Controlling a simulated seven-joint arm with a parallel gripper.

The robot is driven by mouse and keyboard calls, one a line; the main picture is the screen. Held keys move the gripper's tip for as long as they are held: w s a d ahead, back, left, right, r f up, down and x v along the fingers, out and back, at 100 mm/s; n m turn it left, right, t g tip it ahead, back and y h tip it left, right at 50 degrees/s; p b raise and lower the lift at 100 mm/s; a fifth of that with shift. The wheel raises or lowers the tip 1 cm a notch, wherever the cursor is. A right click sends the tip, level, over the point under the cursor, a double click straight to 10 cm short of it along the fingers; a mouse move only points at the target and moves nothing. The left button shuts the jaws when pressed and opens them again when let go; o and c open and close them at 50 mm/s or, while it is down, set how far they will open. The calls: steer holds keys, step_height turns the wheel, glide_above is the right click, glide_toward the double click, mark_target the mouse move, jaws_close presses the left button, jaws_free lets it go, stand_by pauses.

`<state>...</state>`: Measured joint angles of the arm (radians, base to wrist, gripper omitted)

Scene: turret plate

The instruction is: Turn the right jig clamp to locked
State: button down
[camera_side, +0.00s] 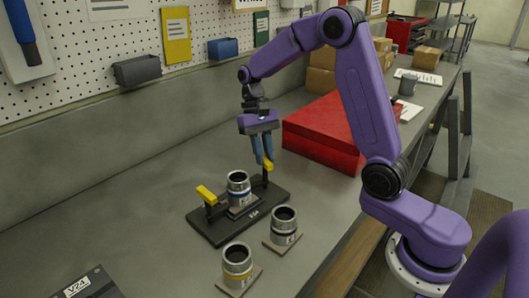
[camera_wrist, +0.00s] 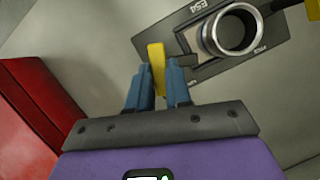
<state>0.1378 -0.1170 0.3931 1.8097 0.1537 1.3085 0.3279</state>
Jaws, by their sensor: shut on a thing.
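The dark jig plate (camera_side: 215,232) lies on the bench with a metal cylinder (camera_side: 238,187) upright in its middle. The right jig clamp, on a post at the plate's far right end, has a yellow handle (camera_side: 269,165); it also shows in the wrist view (camera_wrist: 156,55). The left jig clamp's yellow handle (camera_side: 206,194) is at the other end, and its edge shows in the wrist view (camera_wrist: 314,8). My gripper (camera_side: 263,160) points down over the right clamp. In the wrist view its blue fingers (camera_wrist: 158,76) are shut on the yellow handle, hiding part of it.
Two more metal cylinders (camera_side: 284,222) (camera_side: 237,262) stand on small plates in front of the jig. A large red box (camera_side: 325,135) stands close behind and right of my gripper.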

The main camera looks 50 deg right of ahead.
steer(key=shift+w+a+n+h, duration=0.1)
steer(key=shift+n+h, duration=0.6)
steer(key=shift+n, duration=1.3)
steer(key=c, duration=1)
jaws_free()
steer(key=shift+c, duration=0.2)
steer(key=v, duration=1.2)
steer(key=shift+a, duration=0.1)
